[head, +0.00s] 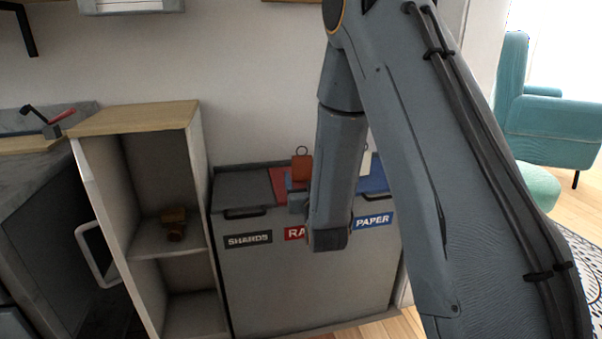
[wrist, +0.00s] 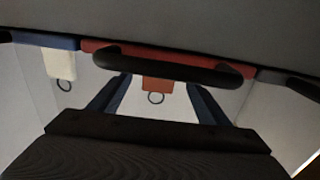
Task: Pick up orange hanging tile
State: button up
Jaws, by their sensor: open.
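The orange hanging tile (head: 302,168) shows in the head view just left of my forearm, with a ring at its top, above the red part of the bin unit. In the wrist view the orange tile (wrist: 157,84) appears upside down, ring downward. My gripper (wrist: 160,92) is open, its two blue fingers pointing toward the tile, one on either side of it in the picture. Whether the tile is between the fingertips in depth, I cannot tell. No contact is visible. In the head view my gripper is mostly hidden behind my arm.
A bin unit (head: 300,285) has SHARDS, RA... and PAPER labels. A dark handle (wrist: 175,66) crosses close to the tile in the wrist view. A cream tile (wrist: 61,64) hangs to the left there. An open shelf (head: 187,255) holding a brown object (head: 174,224) stands left of the bins.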

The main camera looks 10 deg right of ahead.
aim_at(302, 169)
jog(key=w, duration=0.2)
jog(key=w+b, duration=0.1)
jog(key=w, duration=0.3)
jog(key=shift+d+f+b, duration=0.15)
jog(key=shift+d+b, duration=0.1)
jog(key=shift+b, duration=0.05)
jog(key=shift+c, duration=0.2)
jog(key=c, duration=1.2)
notch_tip(302, 169, up, 10)
jog(key=p, duration=0.3)
